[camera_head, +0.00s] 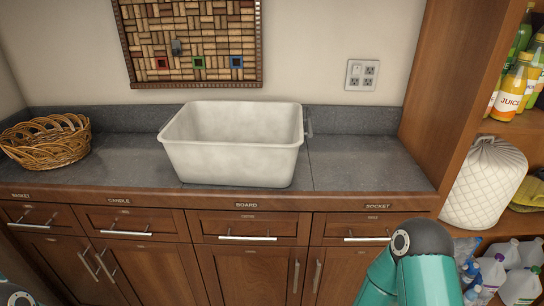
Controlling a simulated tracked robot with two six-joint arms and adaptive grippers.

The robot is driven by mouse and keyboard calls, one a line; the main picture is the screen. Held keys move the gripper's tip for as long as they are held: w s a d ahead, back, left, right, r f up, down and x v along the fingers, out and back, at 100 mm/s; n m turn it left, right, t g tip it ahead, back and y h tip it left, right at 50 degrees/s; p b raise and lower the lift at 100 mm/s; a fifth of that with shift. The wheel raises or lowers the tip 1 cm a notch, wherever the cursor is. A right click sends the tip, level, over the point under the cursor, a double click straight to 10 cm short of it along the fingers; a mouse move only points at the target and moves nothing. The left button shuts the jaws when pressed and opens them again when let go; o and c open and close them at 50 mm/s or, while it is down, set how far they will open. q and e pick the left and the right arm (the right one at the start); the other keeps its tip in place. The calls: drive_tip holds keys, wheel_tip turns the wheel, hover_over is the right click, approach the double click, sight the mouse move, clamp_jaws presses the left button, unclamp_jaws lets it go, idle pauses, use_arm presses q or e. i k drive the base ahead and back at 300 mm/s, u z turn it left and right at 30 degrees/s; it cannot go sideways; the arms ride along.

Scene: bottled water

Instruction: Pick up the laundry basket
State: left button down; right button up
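A white rectangular open tub (233,160) stands on the grey countertop in the middle; it looks empty. A brown woven wicker basket (45,150) sits on the countertop at the far left, close to the wall. Either could be the laundry basket; no label on them tells which. Neither of my grippers shows. Part of my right arm, teal with a dark joint, rises at the bottom right in front of the cabinets. Only a sliver of my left arm shows at the bottom left corner. Both arms are apart from the tub and the wicker basket.
The countertop (365,165) is clear right of the tub. Wooden drawers and doors with metal handles lie below. A tall wooden shelf (455,95) on the right holds juice bottles (514,88), a white quilted bundle (487,185) and jugs (520,287).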

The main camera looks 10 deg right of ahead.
sight(229, 143)
drive_tip(key=z, duration=0.15)
drive_tip(key=k, duration=0.15)
drive_tip(key=u, duration=0.35)
drive_tip(key=i, duration=0.8)
drive_tip(key=z, duration=0.2)
drive_tip(key=k, duration=0.9)
drive_tip(key=u, duration=0.15)
drive_tip(key=i, duration=1.3)
